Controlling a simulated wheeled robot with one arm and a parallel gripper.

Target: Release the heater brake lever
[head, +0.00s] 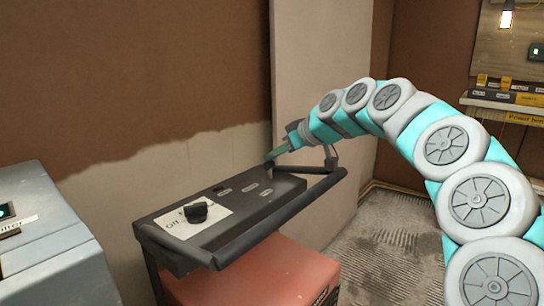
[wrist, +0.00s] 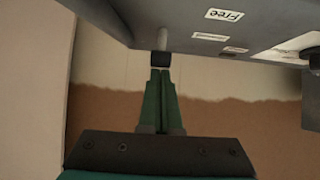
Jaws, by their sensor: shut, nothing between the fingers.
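The heater's dark control panel (head: 225,200) stands in front of me, above a red body. In the wrist view a short lever with a black end (wrist: 161,60) sticks out from the panel's edge. A white label reading "Free" (wrist: 225,15) is on the panel to its right. My gripper (head: 273,156) is at the panel's far end, with green fingers pointing down and left. In the wrist view my gripper (wrist: 160,74) is shut and empty, its tips right at the lever's black end. I cannot tell whether they touch. The lever is not clear in the head view.
A black knob (head: 196,211) sits on a white plate at the panel's near end. A black handle bar (head: 280,215) runs along the panel's front. A grey cabinet (head: 50,250) stands at left. The plastered wall (head: 130,175) is close behind. Bare floor (head: 385,260) lies at right.

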